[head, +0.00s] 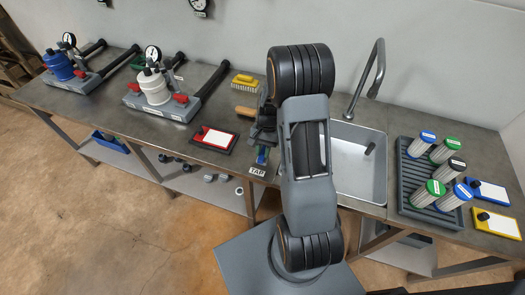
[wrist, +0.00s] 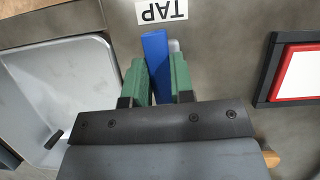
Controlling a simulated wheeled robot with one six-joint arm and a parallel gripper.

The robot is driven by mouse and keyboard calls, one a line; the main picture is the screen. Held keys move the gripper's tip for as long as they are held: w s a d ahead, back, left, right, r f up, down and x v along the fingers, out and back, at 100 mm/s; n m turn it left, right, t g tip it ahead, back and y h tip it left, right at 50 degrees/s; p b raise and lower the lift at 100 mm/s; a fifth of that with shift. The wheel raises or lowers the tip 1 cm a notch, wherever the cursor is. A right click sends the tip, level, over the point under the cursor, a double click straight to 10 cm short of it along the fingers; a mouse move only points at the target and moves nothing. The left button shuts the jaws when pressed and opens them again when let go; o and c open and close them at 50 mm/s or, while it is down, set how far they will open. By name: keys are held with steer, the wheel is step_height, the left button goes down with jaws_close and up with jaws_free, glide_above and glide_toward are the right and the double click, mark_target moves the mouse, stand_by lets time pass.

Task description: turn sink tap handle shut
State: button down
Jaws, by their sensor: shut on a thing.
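The blue tap handle (wrist: 156,48) sticks out between the two green finger pads of my gripper (wrist: 158,72) in the wrist view. My gripper is shut on it. The handle points towards the white TAP label (wrist: 161,11). In the head view the handle (head: 262,155) shows as a small blue piece just behind the TAP label (head: 257,171), and my arm hides most of my gripper. The sink (head: 348,188) lies right of the handle, with a tall curved metal spout (head: 379,70) behind it. The tap's base is hidden.
A red-framed card (head: 214,139) lies left of the handle. A yellow brush (head: 244,82) and a wooden handle (head: 245,112) lie behind. A dark rack (head: 411,187) of several capped cylinders stands right of the sink. Two gauge assemblies (head: 159,104) (head: 76,80) stand on the left bench.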

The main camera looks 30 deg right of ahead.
steer(key=shift+m, duration=0.5)
steer(key=c, duration=1)
jaws_free()
steer(key=v, duration=1.3)
steer(key=shift+s+d+r, duration=0.2)
steer(key=shift+d+r, duration=0.05)
steer(key=shift+r, duration=0.2)
steer(key=s+a+r+n+t+h, duration=0.1)
steer(key=s+a+r+n+t, duration=0.1)
steer(key=s+a+n, duration=0.1)
steer(key=s+a+r+n+t+h, duration=0.1)
steer(key=s+a+r+n+t, duration=0.1)
steer(key=s+a, duration=0.3)
steer(key=s+a+r+n+t+h, duration=0.1)
steer(key=s+a+r+n+t, duration=0.2)
steer(key=s, duration=0.3)
steer(key=shift+a+r+n, duration=0.3)
steer(key=shift+a+n, duration=0.3)
steer(key=shift+n, duration=0.3)
